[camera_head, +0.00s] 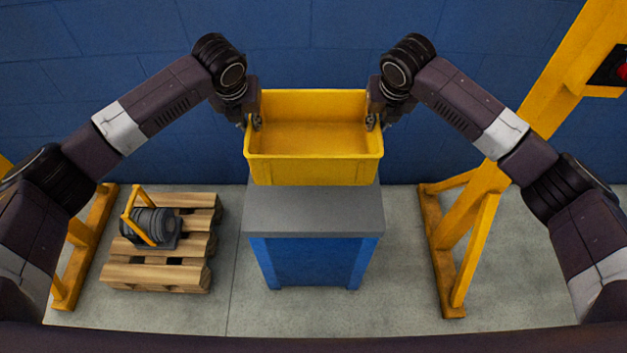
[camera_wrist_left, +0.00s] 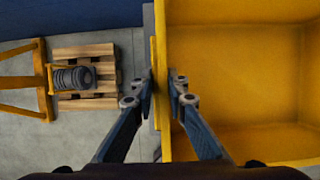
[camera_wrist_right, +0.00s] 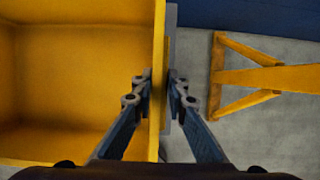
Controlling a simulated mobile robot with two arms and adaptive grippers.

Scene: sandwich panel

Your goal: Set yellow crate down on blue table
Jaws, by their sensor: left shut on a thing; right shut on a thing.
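The yellow crate (camera_head: 314,168) is empty and level, above the blue table (camera_head: 315,262) with its grey top (camera_head: 313,214). In the head view it covers the back part of the top; I cannot tell whether its base touches it. My left gripper (camera_head: 254,122) is shut on the crate's left wall, and the left wrist view shows its fingers (camera_wrist_left: 161,85) on both sides of that wall. My right gripper (camera_head: 373,122) is shut on the right wall, as the right wrist view shows with its fingers (camera_wrist_right: 160,85). The crate's underside is hidden.
A wooden pallet (camera_head: 150,273) with a dark motor-like unit (camera_head: 152,228) stands on the floor at the left. A yellow frame (camera_head: 462,230) stands to the right of the table. A blue wall (camera_head: 310,40) closes the back. The front of the tabletop is clear.

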